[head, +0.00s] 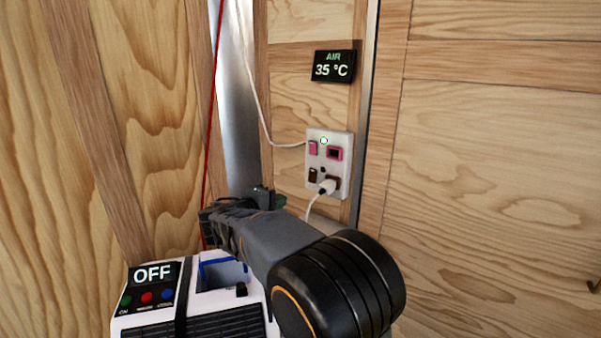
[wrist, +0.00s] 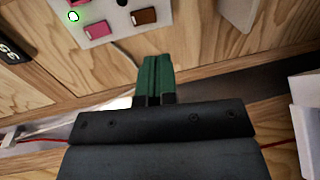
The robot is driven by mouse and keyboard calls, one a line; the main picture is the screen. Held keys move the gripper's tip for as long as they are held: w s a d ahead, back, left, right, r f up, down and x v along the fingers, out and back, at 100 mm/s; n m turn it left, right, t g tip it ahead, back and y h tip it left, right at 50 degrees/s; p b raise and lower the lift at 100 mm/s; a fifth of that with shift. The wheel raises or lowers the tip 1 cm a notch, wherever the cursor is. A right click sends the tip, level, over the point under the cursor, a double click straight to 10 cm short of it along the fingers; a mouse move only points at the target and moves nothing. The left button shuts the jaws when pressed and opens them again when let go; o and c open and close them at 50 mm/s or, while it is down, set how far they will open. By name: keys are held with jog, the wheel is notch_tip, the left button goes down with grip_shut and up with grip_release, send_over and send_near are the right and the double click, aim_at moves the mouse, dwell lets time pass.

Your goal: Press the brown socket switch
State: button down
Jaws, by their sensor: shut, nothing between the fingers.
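The white socket panel (head: 343,138) is on the wooden wall, with a small green light lit near its top. The brown switch (head: 313,174) is at its lower left, under a pink switch (head: 313,148). In the wrist view the brown switch (wrist: 144,16) shows near the top edge, beyond and slightly left of the fingertips. My gripper (head: 264,195) is left of and a little below the panel in the head view. Its green fingers (wrist: 156,60) are together and empty, with a visible gap to the switch. I cannot tell which way the switch is tilted.
A white plug (head: 327,187) with a cable sits beside the brown switch. A display (head: 334,67) above reads AIR 35 °C. A white unit (head: 126,324) showing OFF stands at lower left. A red cord (head: 211,110) and white cable (head: 256,90) hang left of the panel.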

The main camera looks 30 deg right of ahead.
aim_at(311, 181)
jog(key=shift+w+a+r, duration=0.1)
jog(key=shift+w+r, duration=0.35)
jog(key=shift+w, duration=0.05)
jog(key=x, duration=1.4)
jog(key=shift+w+r+b, duration=0.1)
jog(key=shift+r+b, duration=0.1)
jog(key=shift+b, duration=0.1)
jog(key=shift+f, duration=0.1)
